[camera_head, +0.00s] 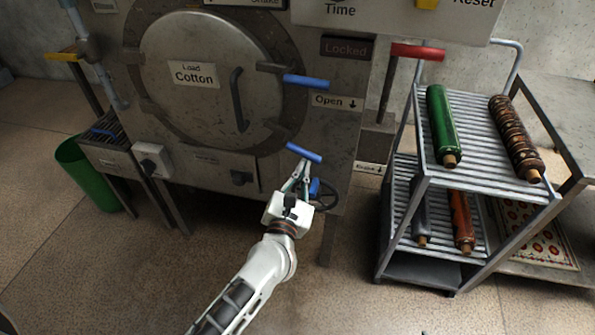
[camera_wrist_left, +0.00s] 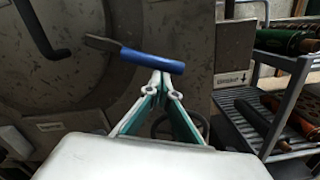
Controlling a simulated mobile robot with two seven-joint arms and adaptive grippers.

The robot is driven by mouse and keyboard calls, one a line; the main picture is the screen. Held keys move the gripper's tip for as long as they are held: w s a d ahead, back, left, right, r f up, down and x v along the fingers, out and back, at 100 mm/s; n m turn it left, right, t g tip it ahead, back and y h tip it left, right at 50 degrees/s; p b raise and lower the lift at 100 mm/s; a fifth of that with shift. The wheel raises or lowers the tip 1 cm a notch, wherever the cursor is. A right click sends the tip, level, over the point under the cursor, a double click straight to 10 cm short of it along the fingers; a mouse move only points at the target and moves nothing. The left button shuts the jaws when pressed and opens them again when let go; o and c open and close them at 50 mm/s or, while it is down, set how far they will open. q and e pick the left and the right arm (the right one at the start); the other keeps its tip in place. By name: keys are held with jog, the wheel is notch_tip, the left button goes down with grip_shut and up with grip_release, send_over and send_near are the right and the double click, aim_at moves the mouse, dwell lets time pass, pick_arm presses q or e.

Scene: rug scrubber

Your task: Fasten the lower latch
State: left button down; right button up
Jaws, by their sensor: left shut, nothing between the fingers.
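The round metal door (camera_head: 197,77) of the machine is closed, with a "Load Cotton" label and a dark handle (camera_head: 239,100). Two blue-handled latches sit at its right edge: the upper latch (camera_head: 305,82) and the lower latch (camera_head: 304,153). The upper handle lies about level; the lower one slants down to the right. My left gripper (camera_head: 304,166) is shut and empty, with its fingertips just below the lower latch handle. In the left wrist view the lower latch's blue handle (camera_wrist_left: 152,61) is right at the fingertips (camera_wrist_left: 160,75); I cannot tell whether they touch. My right gripper is not in view.
A wheeled rack (camera_head: 412,200) with rolled rugs (camera_head: 442,125) stands at the right. A red lever (camera_head: 418,52) sticks out right of the door, near an "Open" sign (camera_head: 337,102). A handwheel (camera_head: 325,197) is just behind my gripper. A green bin (camera_head: 88,175) stands at the left.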

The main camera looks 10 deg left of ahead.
aim_at(311, 156)
pick_arm(q)
jog(key=r+n, duration=0.1)
jog(key=d+n, duration=0.1)
jog(key=n, duration=0.1)
jog(key=shift+d+r+n, duration=0.1)
jog(key=shift+r+n, duration=0.2)
jog(key=shift+r, duration=0.1)
jog(key=shift+d+r+n+y, duration=0.15)
jog(key=shift+r+n+y, duration=0.2)
jog(key=shift+n, duration=0.25)
